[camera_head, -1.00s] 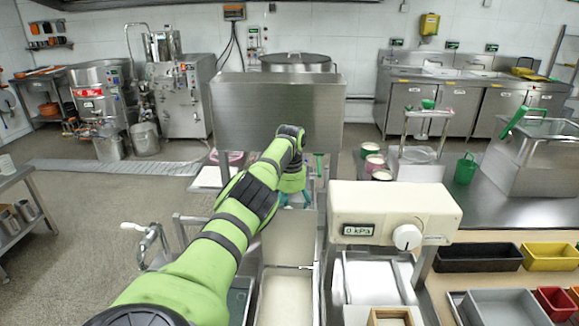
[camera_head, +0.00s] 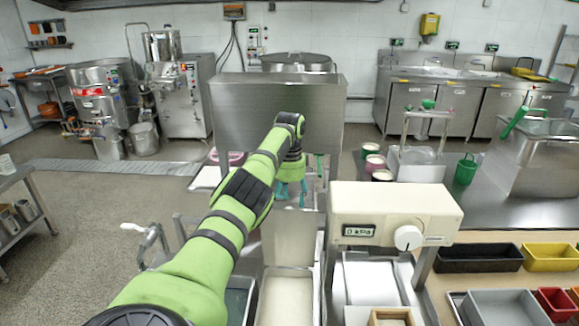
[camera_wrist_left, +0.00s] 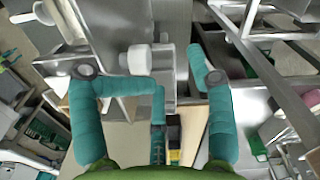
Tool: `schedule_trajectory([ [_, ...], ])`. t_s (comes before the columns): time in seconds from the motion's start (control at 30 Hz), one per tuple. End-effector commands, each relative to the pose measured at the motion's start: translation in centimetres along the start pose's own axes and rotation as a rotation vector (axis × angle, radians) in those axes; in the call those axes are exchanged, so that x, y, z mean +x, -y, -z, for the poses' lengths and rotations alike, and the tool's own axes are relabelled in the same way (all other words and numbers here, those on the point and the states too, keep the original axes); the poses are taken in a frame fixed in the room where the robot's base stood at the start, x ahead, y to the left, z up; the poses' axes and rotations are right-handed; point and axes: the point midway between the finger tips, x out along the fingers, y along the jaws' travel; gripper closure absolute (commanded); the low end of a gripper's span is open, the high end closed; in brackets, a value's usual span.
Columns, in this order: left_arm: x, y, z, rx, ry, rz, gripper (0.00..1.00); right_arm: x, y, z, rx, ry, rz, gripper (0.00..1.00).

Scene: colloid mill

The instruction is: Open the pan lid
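My left gripper (camera_head: 292,194) points down in front of a large steel box (camera_head: 240,115). Its teal fingers (camera_wrist_left: 180,88) stand spread apart in the left wrist view, with nothing held. Between and just beyond them, that view shows a white cylindrical knob (camera_wrist_left: 143,58) on a grey metal part; I cannot tell whether a finger touches it. A wide round steel vessel with a flat lid (camera_head: 296,57) stands by the back wall, its lower part hidden behind the box; I cannot tell whether it is the task's pan. My right gripper is not in view.
A cream gauge box (camera_head: 390,212) with a dial stands right of my left arm. Tubs, a green jug (camera_head: 465,170) and coloured bins (camera_head: 478,257) are at the right. The floor at left is partly clear.

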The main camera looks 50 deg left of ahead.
Motion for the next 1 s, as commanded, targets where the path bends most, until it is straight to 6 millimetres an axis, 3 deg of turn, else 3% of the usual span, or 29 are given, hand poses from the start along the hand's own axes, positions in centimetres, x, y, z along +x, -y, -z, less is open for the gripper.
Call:
schedule_trajectory([
  [0.2, -5.2, -0.1, 0.1, -0.001, -0.006, 0.004, 0.46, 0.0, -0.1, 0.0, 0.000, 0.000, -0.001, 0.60],
  [0.4, -8.0, -0.2, 0.0, -0.001, -0.004, 0.003, 0.46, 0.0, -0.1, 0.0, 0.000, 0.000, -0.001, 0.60],
  [1.0, -8.8, -0.2, -0.1, 0.000, -0.002, 0.004, 0.46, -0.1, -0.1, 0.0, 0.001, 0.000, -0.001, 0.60],
])
